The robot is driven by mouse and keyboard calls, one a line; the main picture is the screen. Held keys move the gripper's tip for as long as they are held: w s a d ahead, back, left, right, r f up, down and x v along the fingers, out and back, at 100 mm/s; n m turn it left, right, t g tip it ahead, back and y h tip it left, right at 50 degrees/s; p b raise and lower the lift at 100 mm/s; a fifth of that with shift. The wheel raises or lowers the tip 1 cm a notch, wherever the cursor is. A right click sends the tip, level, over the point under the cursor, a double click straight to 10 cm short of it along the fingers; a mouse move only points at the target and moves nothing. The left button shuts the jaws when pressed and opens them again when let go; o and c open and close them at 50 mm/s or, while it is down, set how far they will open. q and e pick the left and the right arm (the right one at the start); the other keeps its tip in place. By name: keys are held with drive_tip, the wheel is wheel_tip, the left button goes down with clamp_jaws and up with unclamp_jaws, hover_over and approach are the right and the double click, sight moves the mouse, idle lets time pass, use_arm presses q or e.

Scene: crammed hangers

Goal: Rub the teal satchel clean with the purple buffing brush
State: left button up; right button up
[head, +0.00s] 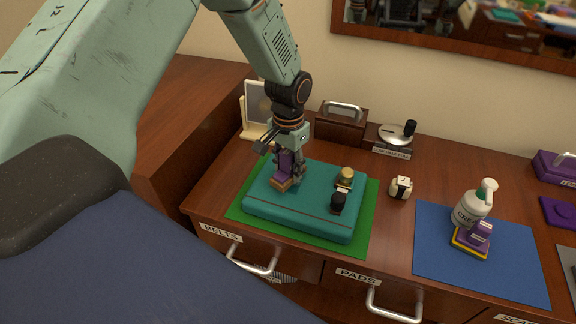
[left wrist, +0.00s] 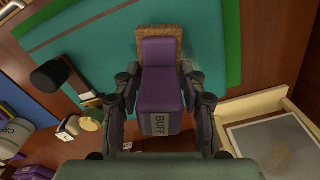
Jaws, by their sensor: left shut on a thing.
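The teal satchel (head: 292,213) lies flat on a green mat (head: 236,212) on the wooden counter, with a dark knob and a brass clasp on its right part. My left gripper (head: 289,171) is shut on the purple buffing brush (head: 283,181), over the satchel's left part. In the left wrist view the brush (left wrist: 160,80) is labelled BUFF and sits between the two fingers, its tan bristles at the satchel's teal surface (left wrist: 110,40). The bristles look to be at or touching the satchel; the exact contact is hard to tell. My right gripper is not in view.
A blue mat (head: 440,265) on the right holds a white cream bottle (head: 470,208) and a purple-and-yellow brush (head: 472,237). A small cream-coloured box (head: 400,187) stands between the mats. Behind the satchel are a framed stand (head: 257,105), a brown handled box (head: 341,127) and a dial device (head: 395,137).

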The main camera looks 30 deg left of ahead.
use_arm(q)
drive_tip(key=shift+w+a+f, duration=0.2)
drive_tip(key=shift+f, duration=0.05)
drive_tip(key=shift+s+d+f, duration=0.15)
drive_tip(key=shift+f+b, duration=0.3)
drive_tip(key=shift+f, duration=0.15)
idle(0.3)
drive_tip(key=shift+f, duration=0.3)
drive_tip(key=shift+w, duration=0.2)
